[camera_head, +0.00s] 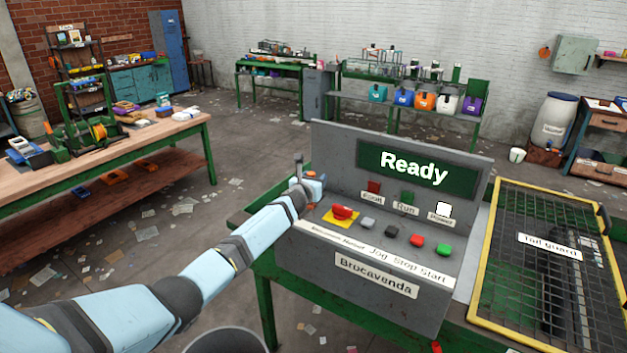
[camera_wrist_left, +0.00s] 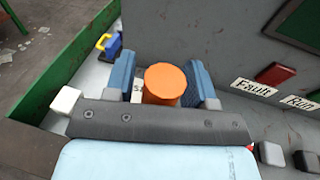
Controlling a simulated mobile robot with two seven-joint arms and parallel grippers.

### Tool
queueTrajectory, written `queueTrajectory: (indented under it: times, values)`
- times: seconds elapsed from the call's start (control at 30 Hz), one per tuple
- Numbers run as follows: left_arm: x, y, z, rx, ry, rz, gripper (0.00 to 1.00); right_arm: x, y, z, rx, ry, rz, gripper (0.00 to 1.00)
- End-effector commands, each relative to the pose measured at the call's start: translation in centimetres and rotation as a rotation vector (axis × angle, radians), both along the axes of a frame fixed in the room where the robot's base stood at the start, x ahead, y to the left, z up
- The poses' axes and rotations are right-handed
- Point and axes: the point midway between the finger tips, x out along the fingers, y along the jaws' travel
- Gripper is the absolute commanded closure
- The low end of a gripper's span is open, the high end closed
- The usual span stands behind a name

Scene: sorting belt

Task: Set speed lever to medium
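The control panel (camera_head: 330,258) shows "Ready" on its green display (camera_head: 414,166). In the left wrist view an orange round knob (camera_wrist_left: 165,84), apparently the speed lever's, stands between the two fingers of my left gripper (camera_wrist_left: 163,88). A gap shows on the knob's left side, with part of a white label in it; the right finger is very close to the knob, and contact is unclear. In the head view my left gripper (camera_head: 312,184) is at the panel's left end and mostly hides the lever. The lever's setting cannot be read. My right gripper is not in view.
Close by are a red emergency button (camera_head: 342,212) on yellow and jog, stop and start buttons (camera_head: 417,241). Fault, Run and Power lamps sit above; the power lamp (camera_head: 443,209) is white. A yellow-framed tail guard (camera_head: 540,300) is at right. Open floor lies left of the panel.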

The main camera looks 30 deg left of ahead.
Motion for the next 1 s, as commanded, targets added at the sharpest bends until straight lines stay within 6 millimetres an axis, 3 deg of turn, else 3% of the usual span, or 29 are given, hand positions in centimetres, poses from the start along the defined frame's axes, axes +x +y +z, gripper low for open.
queueTrajectory:
  times: [0.3,0.47,1.0]
  values:
    - [-0.1,0.1,-0.1,0.0,0.001,0.002,0.47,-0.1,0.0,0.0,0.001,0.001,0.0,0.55]
    - [-1.2,0.1,0.0,0.004,0.001,0.003,0.47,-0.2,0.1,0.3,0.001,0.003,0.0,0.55]
    - [-11.1,-1.3,0.7,0.003,0.003,-0.001,0.47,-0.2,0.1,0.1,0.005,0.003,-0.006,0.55]
